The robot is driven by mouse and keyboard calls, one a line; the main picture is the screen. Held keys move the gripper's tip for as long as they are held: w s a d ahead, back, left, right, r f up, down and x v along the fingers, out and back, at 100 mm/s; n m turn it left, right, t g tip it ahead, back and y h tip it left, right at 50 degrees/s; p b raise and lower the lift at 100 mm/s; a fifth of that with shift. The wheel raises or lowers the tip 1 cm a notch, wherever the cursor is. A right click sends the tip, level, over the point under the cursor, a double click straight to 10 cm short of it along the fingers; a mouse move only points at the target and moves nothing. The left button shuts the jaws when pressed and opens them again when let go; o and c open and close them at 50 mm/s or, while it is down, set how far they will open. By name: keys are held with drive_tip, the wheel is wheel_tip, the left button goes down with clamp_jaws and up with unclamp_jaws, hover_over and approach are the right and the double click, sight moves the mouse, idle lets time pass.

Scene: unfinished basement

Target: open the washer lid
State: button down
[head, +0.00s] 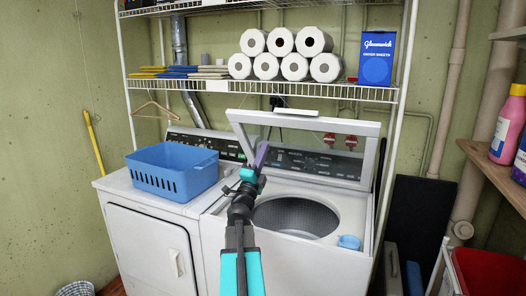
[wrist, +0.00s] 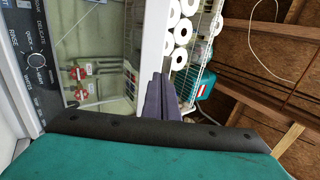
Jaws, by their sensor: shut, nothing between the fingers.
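The washer (head: 335,255) stands right of centre in the head view. Its lid (head: 345,126), a white frame around a clear pane, is raised and stands steeply above the opening. The round metal drum (head: 297,217) shows below it. My gripper (head: 262,154) is shut and empty, with its purple fingers in front of the lid's left part. In the wrist view the fingers (wrist: 161,98) overlap the lid's white edge (wrist: 153,45). I cannot tell whether they touch it. The control panel (wrist: 36,65) shows at the left there.
A blue basket (head: 174,172) sits on the white machine (head: 150,236) to the left. A small blue cup (head: 349,242) rests on the washer's front right. A wire shelf (head: 290,90) with paper rolls (head: 282,41) and a blue box (head: 377,60) hangs above the lid.

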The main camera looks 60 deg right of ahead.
sight(276, 119)
drive_tip(key=shift+p+x, duration=2.3)
drive_tip(key=shift+x, duration=3.9)
